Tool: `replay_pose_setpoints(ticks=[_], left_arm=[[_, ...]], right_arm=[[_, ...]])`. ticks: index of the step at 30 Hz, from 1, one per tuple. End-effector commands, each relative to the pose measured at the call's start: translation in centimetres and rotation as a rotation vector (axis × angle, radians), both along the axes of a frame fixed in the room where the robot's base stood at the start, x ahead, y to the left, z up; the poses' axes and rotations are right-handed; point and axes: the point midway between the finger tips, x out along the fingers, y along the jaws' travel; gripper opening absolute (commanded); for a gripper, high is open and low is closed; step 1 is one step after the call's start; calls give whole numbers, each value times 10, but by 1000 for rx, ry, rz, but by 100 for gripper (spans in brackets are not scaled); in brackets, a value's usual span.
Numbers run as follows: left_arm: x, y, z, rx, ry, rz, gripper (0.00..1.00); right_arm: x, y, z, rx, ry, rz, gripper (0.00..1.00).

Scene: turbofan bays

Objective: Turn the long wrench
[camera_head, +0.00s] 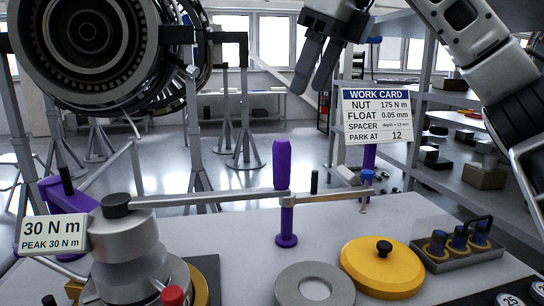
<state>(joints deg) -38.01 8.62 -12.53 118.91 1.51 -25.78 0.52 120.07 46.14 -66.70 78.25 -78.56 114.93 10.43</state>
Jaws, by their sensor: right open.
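The long wrench (220,197) is a grey bar running from a black knob on the grey round housing (130,240) at the left to the right across the bench. An upright purple grip (282,165) rises from the bar near its middle. A purple post (287,222) stands directly below it. The bar's right end lies near a small blue-topped piece (366,178). My right gripper (311,88) hangs above and slightly right of the purple grip, apart from it, with its dark fingers open and empty. My left gripper is out of view.
A display (53,235) reads 30 N m, peak 30 N m. The work card (376,113) says nut 175 N m, park at 12. A yellow lid (382,266), grey ring (314,288) and tray (455,252) sit on the bench. A turbofan (90,45) hangs upper left.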

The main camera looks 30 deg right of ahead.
Motion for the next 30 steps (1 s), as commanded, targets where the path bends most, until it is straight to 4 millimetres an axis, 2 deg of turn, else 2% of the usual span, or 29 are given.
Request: replay_pose_setpoints(ticks=[5, 15, 21, 25, 30], left_arm=[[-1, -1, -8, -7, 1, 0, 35], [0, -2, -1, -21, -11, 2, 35], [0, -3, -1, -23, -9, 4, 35], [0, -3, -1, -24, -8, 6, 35], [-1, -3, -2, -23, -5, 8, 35]], right_arm=[[8, 4, -26, -3, 5, -1, 50], [32, 19, -92, -2, 3, 1, 50], [43, 26, -125, 0, 2, 0, 50], [48, 29, -137, -1, 1, 0, 50], [51, 30, -144, 0, -1, 1, 50]])
